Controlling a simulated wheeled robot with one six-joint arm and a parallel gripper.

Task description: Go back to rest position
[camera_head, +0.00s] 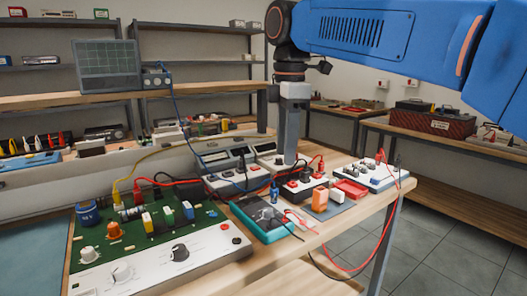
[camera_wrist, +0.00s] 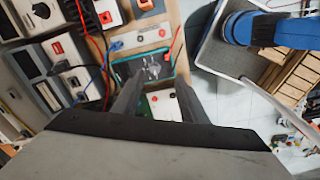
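My gripper (camera_head: 290,155) hangs pointing down over the far half of the workbench, at the end of my blue arm. In the head view its fingers overlap and look like one grey bar. Its tip shows in front of the row of small boxes, and I cannot tell the exact height above them. In the wrist view the two dark fingers of my gripper (camera_wrist: 157,88) stand apart with nothing between them. A teal-edged multimeter (camera_wrist: 155,66) and a white panel show through the gap, further below.
The workbench holds a green circuit board (camera_head: 145,228), a teal meter (camera_head: 265,217), an orange block (camera_head: 320,199), a red tray (camera_head: 350,188) and a white switch box (camera_head: 372,174). A red cable (camera_head: 380,235) loops over the front edge. Open tiled floor (camera_head: 440,262) lies right.

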